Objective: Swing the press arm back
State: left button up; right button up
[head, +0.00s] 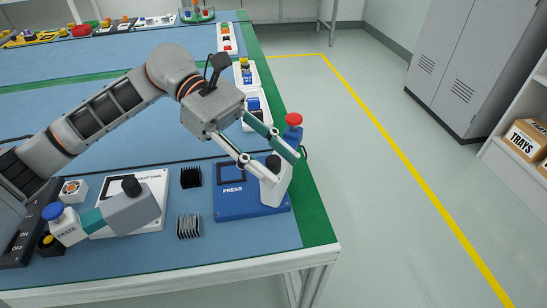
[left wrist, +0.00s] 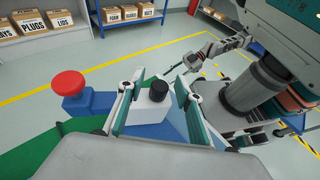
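The blue press (head: 240,203) stands near the table's right edge. Its upright white press arm (head: 275,186) has a black knob on top (head: 272,162). My left gripper (head: 268,166) comes down to the arm from the upper left. In the left wrist view, its teal fingers (left wrist: 158,88) are apart, with the knob (left wrist: 159,90) and white arm (left wrist: 150,110) between them. A gap shows beside the knob; lower contact is unclear. What seems to be my right gripper (left wrist: 200,58) shows small in the left wrist view, outside the head view.
A red button on a blue post (head: 293,122) stands close behind the press arm, left of my fingers in the wrist view (left wrist: 68,85). Dark finned blocks (head: 191,177) and a paste bottle (head: 66,225) are to the left. Open floor (head: 360,200) lies beyond the right edge.

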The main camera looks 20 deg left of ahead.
pick_arm(q)
jog(key=v, duration=1.2)
dwell(0.5)
